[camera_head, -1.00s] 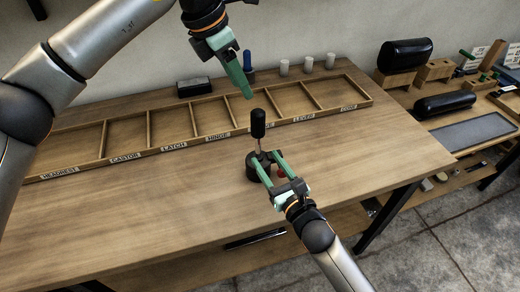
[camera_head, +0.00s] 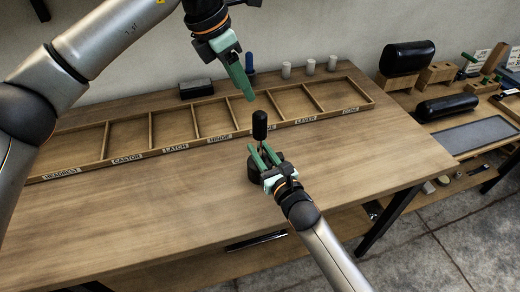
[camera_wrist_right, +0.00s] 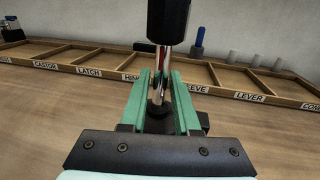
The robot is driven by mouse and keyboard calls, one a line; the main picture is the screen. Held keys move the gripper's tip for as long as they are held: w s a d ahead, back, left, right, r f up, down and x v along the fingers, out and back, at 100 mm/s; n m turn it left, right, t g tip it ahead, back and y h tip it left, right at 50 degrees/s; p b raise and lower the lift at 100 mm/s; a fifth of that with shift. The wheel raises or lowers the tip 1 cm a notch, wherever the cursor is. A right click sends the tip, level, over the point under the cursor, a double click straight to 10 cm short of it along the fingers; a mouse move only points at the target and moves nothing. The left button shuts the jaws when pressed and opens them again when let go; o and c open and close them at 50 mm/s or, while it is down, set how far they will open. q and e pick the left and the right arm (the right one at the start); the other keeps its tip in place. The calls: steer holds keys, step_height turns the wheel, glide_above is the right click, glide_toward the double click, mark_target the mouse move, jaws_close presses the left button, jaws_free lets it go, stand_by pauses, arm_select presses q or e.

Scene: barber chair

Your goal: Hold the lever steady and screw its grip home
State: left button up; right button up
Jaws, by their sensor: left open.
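The lever stands upright on the bench, with a black grip (camera_head: 260,125) on top of a thin metal shaft (camera_wrist_right: 164,62). Its dark round base (camera_head: 253,172) rests on the wood. My right gripper (camera_head: 264,152) reaches in from the front, below the grip. In the right wrist view its green fingers (camera_wrist_right: 160,88) stand on either side of the shaft, close to it. I cannot tell whether both touch it. My left gripper (camera_head: 241,82) is above and behind the lever, pointing down, open and empty, apart from the grip.
A labelled wooden compartment tray (camera_head: 140,153) runs along the back of the bench. Behind it are a dark block (camera_head: 195,88), a blue-handled tool (camera_head: 249,62) and white cylinders (camera_head: 286,69). A side bench at right holds black cushions (camera_head: 445,105). The bench front is clear.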

jaws_close()
stand_by(1.0)
